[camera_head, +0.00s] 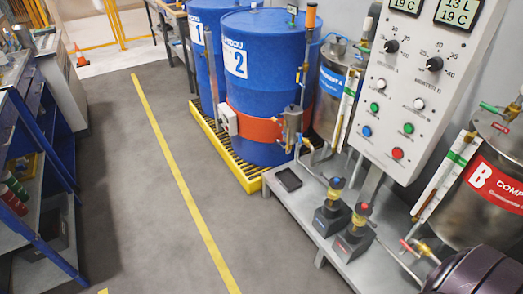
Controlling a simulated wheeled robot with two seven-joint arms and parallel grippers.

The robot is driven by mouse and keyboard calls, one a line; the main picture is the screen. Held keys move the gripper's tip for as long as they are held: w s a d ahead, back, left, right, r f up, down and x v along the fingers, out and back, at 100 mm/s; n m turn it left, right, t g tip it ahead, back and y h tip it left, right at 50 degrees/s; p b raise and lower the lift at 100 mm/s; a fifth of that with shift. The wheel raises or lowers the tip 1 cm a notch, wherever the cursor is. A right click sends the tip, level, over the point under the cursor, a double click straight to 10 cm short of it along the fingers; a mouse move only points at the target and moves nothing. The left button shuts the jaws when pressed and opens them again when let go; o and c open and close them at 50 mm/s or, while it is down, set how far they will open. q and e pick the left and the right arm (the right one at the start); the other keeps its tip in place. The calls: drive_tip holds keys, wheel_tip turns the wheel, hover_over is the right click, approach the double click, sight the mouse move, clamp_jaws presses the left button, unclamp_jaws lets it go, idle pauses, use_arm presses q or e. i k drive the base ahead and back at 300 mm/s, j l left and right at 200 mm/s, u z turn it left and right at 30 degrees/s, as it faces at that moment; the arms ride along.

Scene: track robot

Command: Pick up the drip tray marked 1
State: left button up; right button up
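No tray with a readable mark 1 shows. A yellow grated pallet (250,176) stands on the floor under the blue drums. The number 1 is on the rear blue drum (203,60) and the number 2 on the nearer one (262,95). Neither of my grippers is in view.
Two small dark pumps (332,218) stand on the bench under a white control panel (420,80). A steel tank marked B (485,185) is at the right. Blue-framed shelving (35,150) lines the left. The grey floor with a yellow line (180,180) is clear between.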

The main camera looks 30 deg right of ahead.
sight(286, 178)
drive_tip(key=i+j+z, duration=0.15)
drive_tip(key=i+z, duration=0.35)
drive_tip(key=i+j+z, duration=0.45)
drive_tip(key=i, duration=0.25)
drive_tip(key=i+j+z, duration=0.5)
drive_tip(key=i+j, duration=0.05)
